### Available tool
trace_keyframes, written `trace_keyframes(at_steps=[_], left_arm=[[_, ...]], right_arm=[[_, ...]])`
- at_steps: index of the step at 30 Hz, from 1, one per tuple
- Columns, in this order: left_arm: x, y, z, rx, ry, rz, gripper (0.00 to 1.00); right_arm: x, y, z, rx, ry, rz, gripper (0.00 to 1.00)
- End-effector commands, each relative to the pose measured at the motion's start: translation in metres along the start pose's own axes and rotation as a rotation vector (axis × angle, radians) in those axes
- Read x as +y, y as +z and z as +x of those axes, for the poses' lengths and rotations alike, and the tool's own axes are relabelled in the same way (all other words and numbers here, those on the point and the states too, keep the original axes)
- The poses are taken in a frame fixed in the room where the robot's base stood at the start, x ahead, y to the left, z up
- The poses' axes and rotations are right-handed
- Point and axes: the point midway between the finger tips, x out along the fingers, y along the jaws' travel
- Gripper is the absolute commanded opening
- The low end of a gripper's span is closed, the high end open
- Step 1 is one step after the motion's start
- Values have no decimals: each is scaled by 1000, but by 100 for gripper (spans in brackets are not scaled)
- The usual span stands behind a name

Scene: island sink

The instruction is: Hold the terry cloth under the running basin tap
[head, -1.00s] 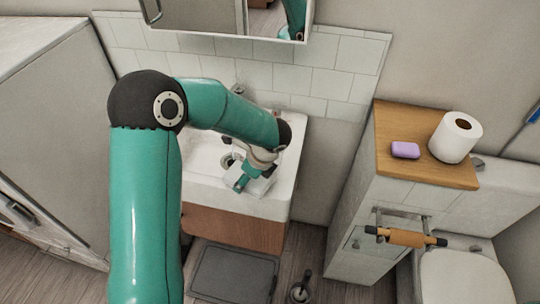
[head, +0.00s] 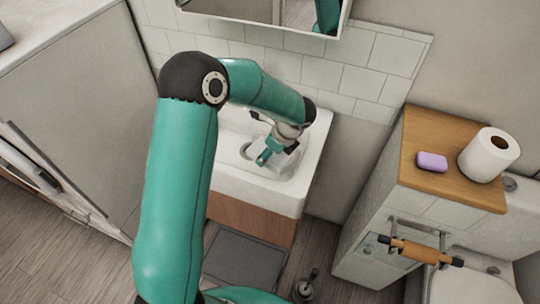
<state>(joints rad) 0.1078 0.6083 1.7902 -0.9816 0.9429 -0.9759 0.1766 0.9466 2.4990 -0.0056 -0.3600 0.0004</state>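My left gripper (head: 268,155) reaches down into the white basin (head: 305,180), over its right part and beside the drain. A pale, flat grey-white patch (head: 287,161) shows at the fingers; it may be the terry cloth, but it is too small to be sure. I cannot tell whether the fingers are closed on it. The tap is mostly hidden behind my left forearm, and I cannot see whether water runs. My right gripper is not in view.
A mirror cabinet (head: 270,15) hangs above the tiled splashback. To the right, a wooden-topped ledge (head: 425,130) carries a purple soap (head: 432,161) and a paper roll (head: 488,154). A toilet brush (head: 306,287) stands on the floor near a dark grey mat (head: 243,261).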

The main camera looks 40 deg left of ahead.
Motion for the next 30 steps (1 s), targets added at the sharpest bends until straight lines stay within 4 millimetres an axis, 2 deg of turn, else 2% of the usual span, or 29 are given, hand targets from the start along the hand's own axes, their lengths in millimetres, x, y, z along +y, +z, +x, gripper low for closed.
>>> trace_keyframes(at_steps=[30], left_arm=[[-61, 60, 45, -1, 0, 1, 49]], right_arm=[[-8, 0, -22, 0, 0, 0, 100]])
